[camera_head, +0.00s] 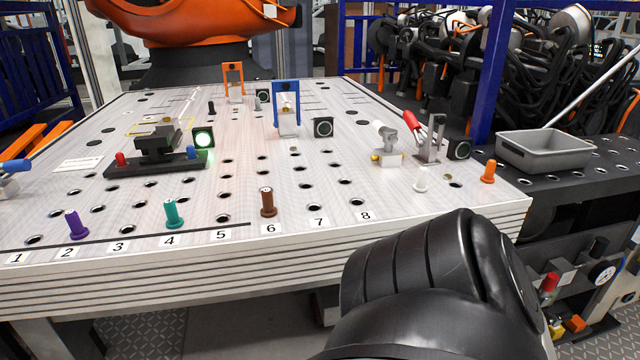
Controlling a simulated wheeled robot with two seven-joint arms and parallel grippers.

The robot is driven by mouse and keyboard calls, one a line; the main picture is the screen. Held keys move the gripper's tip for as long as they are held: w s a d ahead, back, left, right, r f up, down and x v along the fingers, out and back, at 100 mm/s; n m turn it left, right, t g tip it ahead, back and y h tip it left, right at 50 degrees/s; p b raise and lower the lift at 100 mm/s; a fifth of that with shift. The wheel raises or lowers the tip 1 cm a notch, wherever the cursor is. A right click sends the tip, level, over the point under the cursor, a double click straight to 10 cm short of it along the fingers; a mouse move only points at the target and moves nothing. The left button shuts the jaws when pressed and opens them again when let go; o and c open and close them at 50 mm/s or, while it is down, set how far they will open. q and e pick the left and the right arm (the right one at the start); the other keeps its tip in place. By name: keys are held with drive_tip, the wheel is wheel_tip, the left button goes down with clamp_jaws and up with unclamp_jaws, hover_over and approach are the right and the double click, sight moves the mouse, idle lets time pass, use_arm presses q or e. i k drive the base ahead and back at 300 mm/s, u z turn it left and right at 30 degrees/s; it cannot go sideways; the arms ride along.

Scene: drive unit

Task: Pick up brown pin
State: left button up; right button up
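The brown pin (268,202) stands upright at the front edge of the perforated worktable (190,262), just above the label 6. A teal pin (173,214) stands at label 4 and a purple pin (76,225) at label 2, both to its left. A black arm link of mine fills the lower right of the head view, in front of the table. Neither of my grippers shows in the view.
A white pin (420,184) and an orange pin (488,172) stand to the right. A grey bin (544,150) is at right.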

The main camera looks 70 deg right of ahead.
sight(268, 210)
drive_tip(key=z, duration=1.8)
